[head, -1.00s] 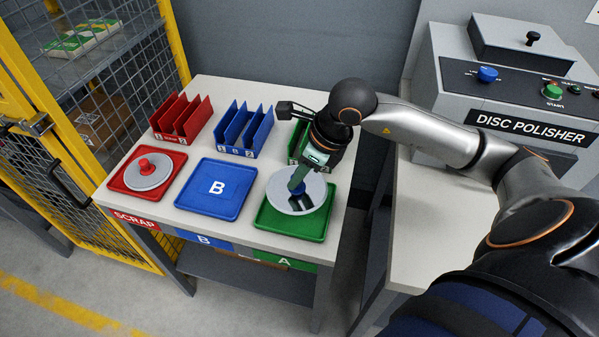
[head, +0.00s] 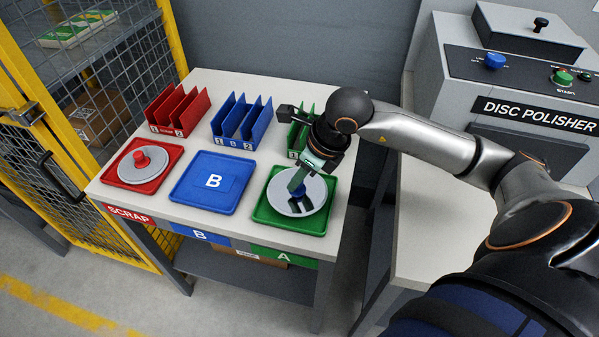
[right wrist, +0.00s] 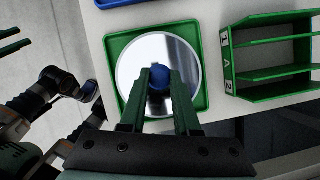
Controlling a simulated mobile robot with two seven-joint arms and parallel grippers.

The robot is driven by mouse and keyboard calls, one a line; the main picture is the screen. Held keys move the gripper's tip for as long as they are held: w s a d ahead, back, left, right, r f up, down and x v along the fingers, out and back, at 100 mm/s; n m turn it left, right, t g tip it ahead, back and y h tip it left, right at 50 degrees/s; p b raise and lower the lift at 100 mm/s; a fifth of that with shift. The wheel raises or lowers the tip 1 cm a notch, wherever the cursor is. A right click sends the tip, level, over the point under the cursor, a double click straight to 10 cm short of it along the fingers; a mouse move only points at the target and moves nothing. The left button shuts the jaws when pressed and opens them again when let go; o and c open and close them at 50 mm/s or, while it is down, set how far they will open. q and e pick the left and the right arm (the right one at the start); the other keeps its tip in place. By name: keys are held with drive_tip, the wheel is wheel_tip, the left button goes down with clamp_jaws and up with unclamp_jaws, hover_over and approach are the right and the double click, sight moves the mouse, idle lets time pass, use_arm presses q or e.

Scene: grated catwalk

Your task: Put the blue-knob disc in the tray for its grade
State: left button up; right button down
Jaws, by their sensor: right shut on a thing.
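My right gripper (head: 298,186) is shut on the blue knob (right wrist: 160,80) of a shiny, mirror-like disc (head: 287,205). The disc is level over the green tray A (head: 262,217), inside its outline in the head view. In the right wrist view the disc (right wrist: 138,60) nearly fills the tray (right wrist: 112,45); it looks a little above the tray floor, but contact cannot be told. The blue tray B (head: 190,195) is empty. The red scrap tray (head: 112,176) holds a grey disc with a red knob (head: 141,158). My left gripper (right wrist: 24,38) shows at the left edge of the right wrist view, fingers apart.
Red (head: 178,110), blue (head: 241,122) and green (right wrist: 268,85) slotted racks stand behind the trays. The disc polisher (head: 530,95) stands to the right, a yellow-framed mesh cage (head: 85,95) to the left.

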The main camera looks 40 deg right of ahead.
idle(0.4)
idle(0.3)
idle(0.3)
drive_tip(key=shift+b, duration=0.4)
idle(0.4)
drive_tip(key=shift+f, duration=0.1)
drive_tip(key=shift+f+b, duration=1.2)
drive_tip(key=shift+b, duration=0.1)
drive_tip(key=shift+c, duration=0.8)
unclamp_jaws()
